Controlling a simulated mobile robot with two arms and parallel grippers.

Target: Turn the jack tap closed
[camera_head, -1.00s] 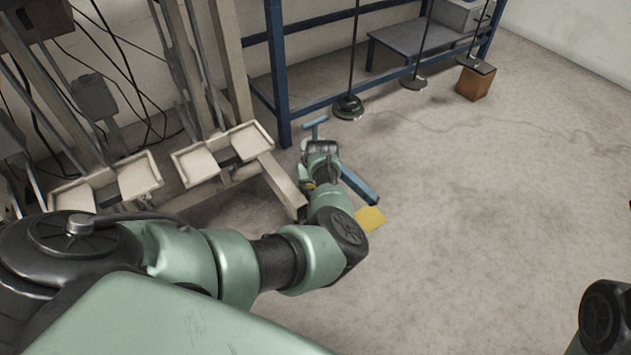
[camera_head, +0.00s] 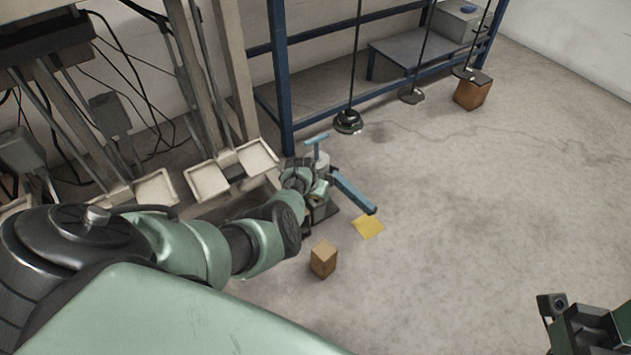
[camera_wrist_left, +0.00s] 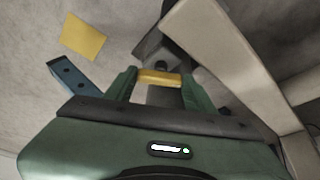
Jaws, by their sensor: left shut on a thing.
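The jack (camera_head: 352,190) stands on the floor left of centre in the head view, with a blue T-shaped top (camera_head: 316,139) and a blue leg pointing down to the right. In the left wrist view, the yellow bar of the jack tap (camera_wrist_left: 160,77) lies between the two green fingers. My left gripper (camera_wrist_left: 161,86) is shut on it. In the head view, my left gripper (camera_head: 312,184) is against the left side of the jack and the tap is hidden. My right gripper (camera_head: 590,330) is at the bottom right corner, far from the jack, partly cut off.
A wooden block (camera_head: 323,259) stands on the floor near my left arm. A yellow sheet (camera_head: 368,226) lies beside the blue leg. Pedal-like trays (camera_head: 232,172) and a blue frame (camera_head: 281,85) stand close behind the jack. The floor to the right is clear.

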